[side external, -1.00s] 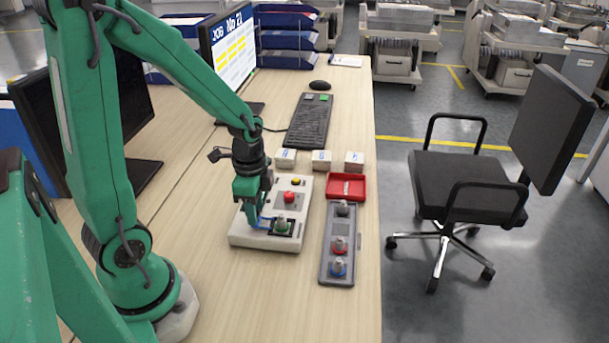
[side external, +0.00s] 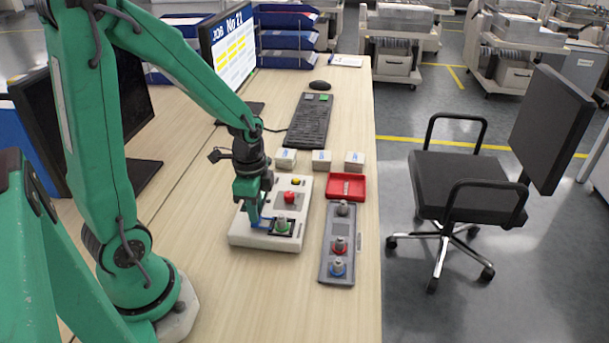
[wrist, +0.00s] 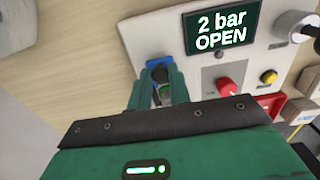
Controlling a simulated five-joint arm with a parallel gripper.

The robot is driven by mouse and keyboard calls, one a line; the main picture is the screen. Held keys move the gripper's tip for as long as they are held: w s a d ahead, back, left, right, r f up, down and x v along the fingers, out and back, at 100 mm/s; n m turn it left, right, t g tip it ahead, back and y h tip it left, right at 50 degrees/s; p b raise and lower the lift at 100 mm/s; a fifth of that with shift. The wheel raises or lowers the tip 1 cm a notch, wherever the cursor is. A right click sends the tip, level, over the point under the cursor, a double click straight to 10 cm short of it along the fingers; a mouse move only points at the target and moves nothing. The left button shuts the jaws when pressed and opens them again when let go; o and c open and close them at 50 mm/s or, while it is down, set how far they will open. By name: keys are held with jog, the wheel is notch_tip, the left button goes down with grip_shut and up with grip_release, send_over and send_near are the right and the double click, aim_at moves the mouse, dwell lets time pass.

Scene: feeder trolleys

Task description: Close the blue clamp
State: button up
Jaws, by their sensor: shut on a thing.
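In the wrist view the blue part of the clamp (wrist: 157,61) shows just beyond my fingertips. My gripper (side external: 255,222) is down at the clamp, and its green fingers (wrist: 160,80) are shut on a dark part of it. The fingers hide much of the clamp. A display (wrist: 220,30) on the box reads "2 bar OPEN".
To the right are a grey panel with knobs (side external: 327,262) and a red tray (side external: 346,176). White blocks (side external: 321,160) and a keyboard (side external: 309,125) lie behind. The table in front is clear.

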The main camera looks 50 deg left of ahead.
aim_at(270, 224)
jog(key=shift+w+d, duration=0.35)
jog(key=shift+w, duration=0.05)
jog(key=shift+w+d, duration=0.75)
jog(key=o, duration=0.7)
jog(key=shift+s+a+r, duration=0.2)
jog(key=shift+s+r, duration=0.05)
jog(key=shift+r, duration=0.9)
jog(key=shift+s+a+r, duration=0.2)
jog(key=shift+a+r, duration=0.05)
jog(key=shift+r, duration=0.95)
jog(key=shift+s+a+r, duration=0.2)
jog(key=shift+s+r, duration=0.05)
jog(key=shift+r, duration=0.9)
